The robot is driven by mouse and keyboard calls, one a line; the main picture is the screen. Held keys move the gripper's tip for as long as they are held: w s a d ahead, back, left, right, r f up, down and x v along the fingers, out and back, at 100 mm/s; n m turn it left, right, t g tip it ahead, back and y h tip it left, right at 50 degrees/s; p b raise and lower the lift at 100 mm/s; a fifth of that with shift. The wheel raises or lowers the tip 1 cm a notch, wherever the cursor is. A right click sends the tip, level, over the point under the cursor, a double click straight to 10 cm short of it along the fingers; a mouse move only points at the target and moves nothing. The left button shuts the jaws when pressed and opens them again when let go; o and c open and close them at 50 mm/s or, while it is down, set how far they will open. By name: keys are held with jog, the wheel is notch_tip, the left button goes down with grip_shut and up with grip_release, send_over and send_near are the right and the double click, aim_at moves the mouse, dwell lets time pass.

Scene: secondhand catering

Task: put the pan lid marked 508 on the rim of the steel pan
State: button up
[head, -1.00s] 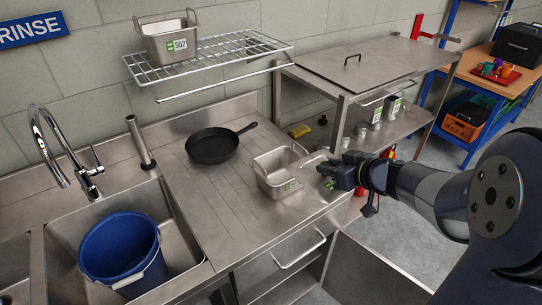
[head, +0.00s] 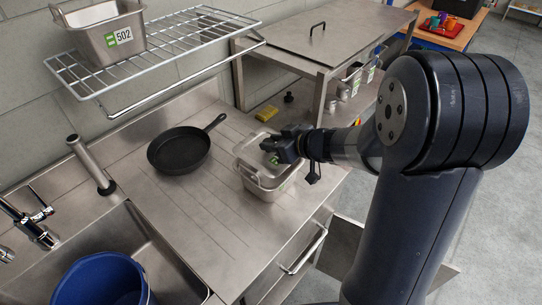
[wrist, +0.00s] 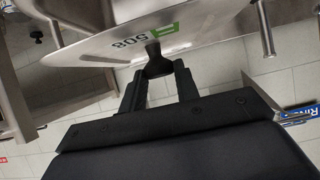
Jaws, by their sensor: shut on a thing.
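The steel pan (head: 268,190) stands on the drainboard in the head view, right of the black frying pan. My gripper (head: 272,147) is at the pan's upper right side, over its rim. In the wrist view the pan lid marked 508 (wrist: 192,36) is a flat steel plate with a green and white label. My gripper (wrist: 158,72) is shut on the lid's dark grip, which sits between the fingers. In the head view the lid is largely hidden by the gripper and hard to tell from the pan. I cannot tell whether it touches the rim.
A black frying pan (head: 179,150) lies to the left. A steel pan marked 502 (head: 106,35) stands on the wire shelf (head: 190,45) above. The sink with a blue bucket (head: 100,281) is at lower left. A yellow sponge (head: 267,113) lies behind.

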jog(key=shift+f+b, duration=0.5)
jog(key=shift+f, duration=1.6)
jog(key=shift+f, duration=0.2)
jog(key=o, duration=1.1)
jog(key=shift+r, duration=0.1)
jog(key=shift+r, duration=0.2)
jog(key=p+v, duration=0.1)
jog(key=v, duration=1.1)
jog(key=shift+s, duration=0.15)
jog(key=shift+f, duration=0.1)
